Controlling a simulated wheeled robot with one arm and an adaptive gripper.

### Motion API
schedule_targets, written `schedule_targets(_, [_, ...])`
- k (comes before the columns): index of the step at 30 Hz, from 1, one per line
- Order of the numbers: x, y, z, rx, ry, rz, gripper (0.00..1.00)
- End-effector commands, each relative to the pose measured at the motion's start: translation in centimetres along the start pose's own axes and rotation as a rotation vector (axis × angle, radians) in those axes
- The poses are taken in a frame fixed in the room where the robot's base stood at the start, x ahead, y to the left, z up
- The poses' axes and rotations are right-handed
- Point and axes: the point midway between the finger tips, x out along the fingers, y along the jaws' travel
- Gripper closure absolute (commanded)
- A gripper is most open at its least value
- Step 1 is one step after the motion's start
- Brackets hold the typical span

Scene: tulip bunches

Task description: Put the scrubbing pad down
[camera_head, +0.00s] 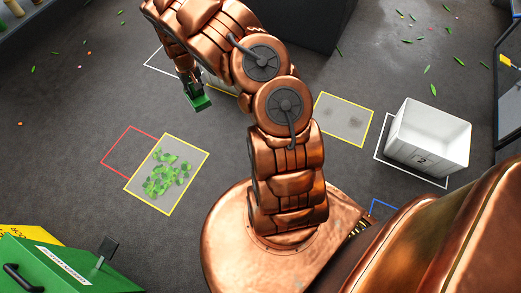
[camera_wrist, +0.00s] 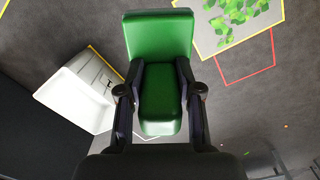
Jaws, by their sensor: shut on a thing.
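The green scrubbing pad (camera_head: 199,103) hangs from my gripper (camera_head: 189,82) in the head view, above the floor left of my arm. In the wrist view the pad (camera_wrist: 158,36) has a wide green plate and a narrower green block behind it. My gripper (camera_wrist: 160,95) is shut on the narrower block, one finger on each side. The pad seems clear of the floor, but the height of the gap is hard to judge.
A yellow-outlined square (camera_head: 186,143) holds green leafy bits; an empty red-outlined square (camera_head: 117,143) adjoins it. Another yellow-outlined square (camera_head: 343,118) has grey smudges. A white bin (camera_head: 428,135) stands right; another (camera_wrist: 75,95) shows in the wrist view. A green case (camera_head: 50,270) is lower left.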

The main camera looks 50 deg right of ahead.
Motion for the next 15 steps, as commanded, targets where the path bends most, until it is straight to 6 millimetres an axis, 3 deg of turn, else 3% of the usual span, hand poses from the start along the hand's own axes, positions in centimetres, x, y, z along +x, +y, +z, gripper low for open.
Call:
schedule_targets(1, [2.8,1.1,0.6,0.019,-0.008,-0.001,1.0])
schedule_targets(3, [6.2,2.2,1.4,0.04,-0.012,0.0,1.0])
schedule_targets(10, [16.1,5.3,4.8,0.104,-0.009,0.0,1.0])
schedule_targets(15, [22.9,6.8,8.4,0.147,-0.011,-0.002,1.0])
